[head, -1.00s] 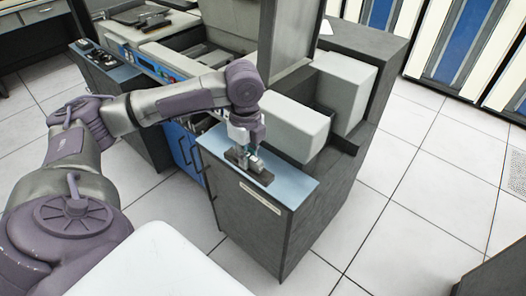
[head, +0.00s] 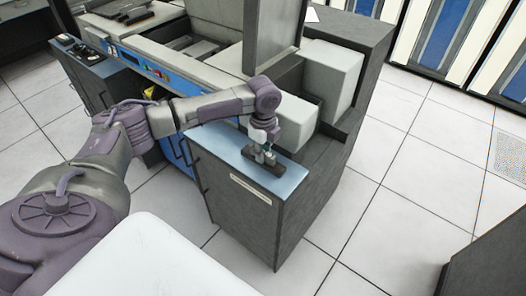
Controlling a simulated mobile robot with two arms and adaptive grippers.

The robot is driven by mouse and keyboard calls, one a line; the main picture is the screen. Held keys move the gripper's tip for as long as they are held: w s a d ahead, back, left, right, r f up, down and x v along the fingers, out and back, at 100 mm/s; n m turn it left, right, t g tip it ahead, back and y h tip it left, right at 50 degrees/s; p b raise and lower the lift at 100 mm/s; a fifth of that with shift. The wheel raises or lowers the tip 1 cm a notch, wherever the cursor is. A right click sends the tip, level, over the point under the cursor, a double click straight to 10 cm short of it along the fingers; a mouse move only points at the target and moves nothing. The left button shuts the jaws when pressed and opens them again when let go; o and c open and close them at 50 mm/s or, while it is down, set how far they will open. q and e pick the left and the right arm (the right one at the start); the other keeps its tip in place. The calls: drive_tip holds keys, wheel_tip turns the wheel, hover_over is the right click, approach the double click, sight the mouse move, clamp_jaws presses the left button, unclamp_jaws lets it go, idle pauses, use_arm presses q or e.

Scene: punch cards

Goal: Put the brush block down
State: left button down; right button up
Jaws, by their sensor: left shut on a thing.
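The brush block (head: 264,167) is a small dark block at the blue-grey top (head: 289,186) of a dark cabinet. My left gripper (head: 263,153) points down over the block and is shut on it. The block looks to be at or just above the cabinet top; I cannot tell whether it touches. The fingers hide part of the block. My right gripper is not in view.
Pale grey boxy housings (head: 333,72) stand right behind the gripper on the machine. A blue-fronted machine with an open tray (head: 192,48) stands behind the arm. Bare cabinet top lies around the block. The tiled floor (head: 385,235) at right is clear.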

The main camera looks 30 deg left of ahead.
use_arm(q)
drive_tip(key=shift+r, duration=0.1)
drive_tip(key=c, duration=1.1)
unclamp_jaws()
drive_tip(key=shift+o, duration=0.2)
wheel_tip(320, 180, up, 12)
